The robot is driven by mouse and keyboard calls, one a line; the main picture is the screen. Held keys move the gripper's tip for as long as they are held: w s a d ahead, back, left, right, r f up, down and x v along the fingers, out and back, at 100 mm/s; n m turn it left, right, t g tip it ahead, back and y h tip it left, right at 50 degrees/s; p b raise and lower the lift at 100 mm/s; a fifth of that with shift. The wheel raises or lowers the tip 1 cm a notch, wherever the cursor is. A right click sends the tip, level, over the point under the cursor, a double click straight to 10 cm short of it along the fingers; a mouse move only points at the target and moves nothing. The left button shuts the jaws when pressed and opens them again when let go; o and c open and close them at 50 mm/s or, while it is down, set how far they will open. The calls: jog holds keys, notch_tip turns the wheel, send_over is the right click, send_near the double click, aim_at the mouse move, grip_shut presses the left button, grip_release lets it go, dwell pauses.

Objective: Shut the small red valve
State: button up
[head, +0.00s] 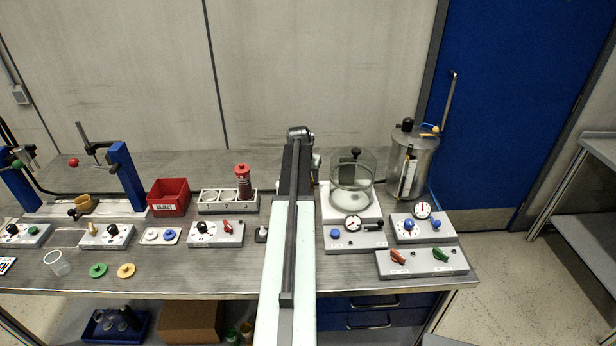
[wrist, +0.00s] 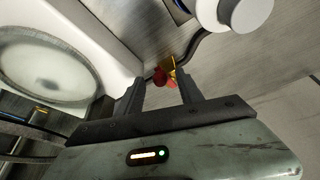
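A small red valve (wrist: 160,77) with a yellow piece beside it shows in the wrist view, at the edge of a white base plate (wrist: 122,58). My gripper (wrist: 156,84) is open, its two dark fingers apart. The red valve appears between and just beyond the fingertips; I cannot tell whether either finger touches it. In the head view my arm reaches over the bench and hides this valve and the fingers.
A glass jar (head: 352,184) stands on the white base right of my arm. A metal tank (head: 412,166) is farther right. Panels with red (head: 398,257) and green (head: 441,255) handles lie in front. A red bin (head: 168,198) is left.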

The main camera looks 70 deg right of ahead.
jog(key=p+v, duration=0.7)
jog(key=shift+r, duration=0.4)
jog(key=shift+a, duration=0.15)
